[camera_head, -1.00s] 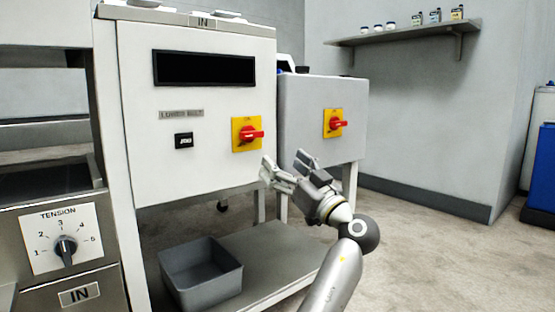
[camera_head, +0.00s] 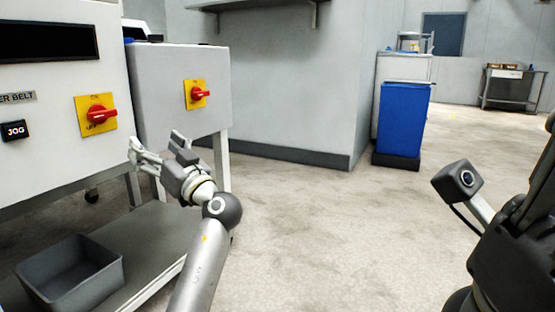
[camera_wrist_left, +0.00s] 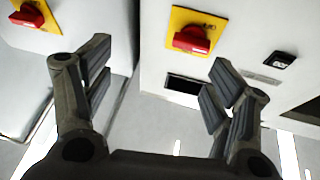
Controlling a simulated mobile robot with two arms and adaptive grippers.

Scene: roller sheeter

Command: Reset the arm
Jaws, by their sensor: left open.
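My left gripper (camera_head: 157,147) is open and empty in the head view. It hangs in front of the machines, to the right of and a little below the red rotary switch (camera_head: 100,114) on its yellow plate. In the left wrist view, the two spread fingers of the gripper (camera_wrist_left: 158,75) have nothing between them. The red switch (camera_wrist_left: 193,40) shows beyond them, apart from the fingers. A second red switch (camera_head: 198,94) is on the grey cabinet (camera_head: 170,75) behind. My right gripper is not in view.
A grey bin (camera_head: 72,277) sits on the low shelf (camera_head: 150,237) under the white machine (camera_head: 40,85). A blue bin (camera_head: 402,120) stands near the wall corner. The floor (camera_head: 335,225) in the middle is clear.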

